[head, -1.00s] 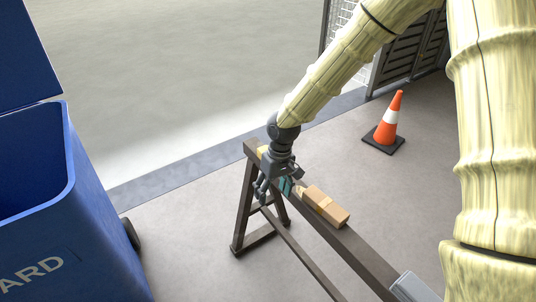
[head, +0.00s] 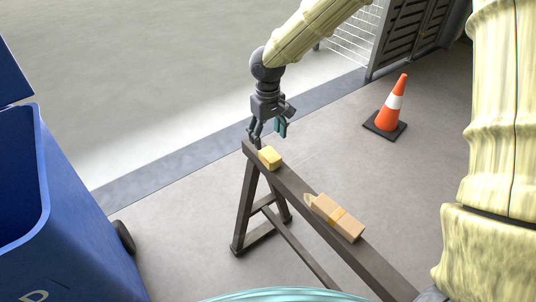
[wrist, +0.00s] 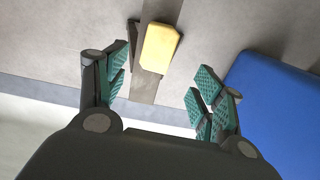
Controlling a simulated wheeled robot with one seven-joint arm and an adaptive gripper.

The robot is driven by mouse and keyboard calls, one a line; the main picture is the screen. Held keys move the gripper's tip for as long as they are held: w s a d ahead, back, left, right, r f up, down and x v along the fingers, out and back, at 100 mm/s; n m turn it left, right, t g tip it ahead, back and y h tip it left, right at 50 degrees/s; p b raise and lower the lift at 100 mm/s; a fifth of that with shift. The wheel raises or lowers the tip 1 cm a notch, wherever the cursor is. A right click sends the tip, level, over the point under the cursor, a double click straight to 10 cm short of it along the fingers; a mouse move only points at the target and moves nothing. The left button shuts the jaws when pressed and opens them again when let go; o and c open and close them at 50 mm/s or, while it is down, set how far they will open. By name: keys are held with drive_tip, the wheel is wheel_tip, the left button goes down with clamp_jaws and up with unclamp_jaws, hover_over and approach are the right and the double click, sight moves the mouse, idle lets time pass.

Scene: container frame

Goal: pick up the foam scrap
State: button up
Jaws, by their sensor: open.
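The foam scrap (head: 270,157) is a small yellow block lying on the far end of a narrow dark beam (head: 318,222). In the wrist view the foam scrap (wrist: 160,47) shows at top centre, beyond the fingertips and between their lines. My gripper (head: 267,133) is open and empty, just above and behind the beam's far end, apart from the foam. In the wrist view my gripper (wrist: 159,84) has its green-padded fingers spread wide on both sides.
A cardboard-coloured block (head: 338,217) lies further along the beam, with a small pale piece at its end. A blue bin (head: 75,225) stands at left. An orange cone (head: 390,108) stands at right. The floor between is clear.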

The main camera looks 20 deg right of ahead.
sight(270, 154)
drive_tip(key=f, duration=0.3)
drive_tip(key=shift+d+f, duration=0.2)
drive_tip(key=shift+d, duration=0.15)
drive_tip(key=shift+s+f+b, duration=0.2)
drive_tip(key=shift+f+b, duration=0.25)
drive_tip(key=shift+f, duration=2.3)
drive_tip(key=c, duration=0.8)
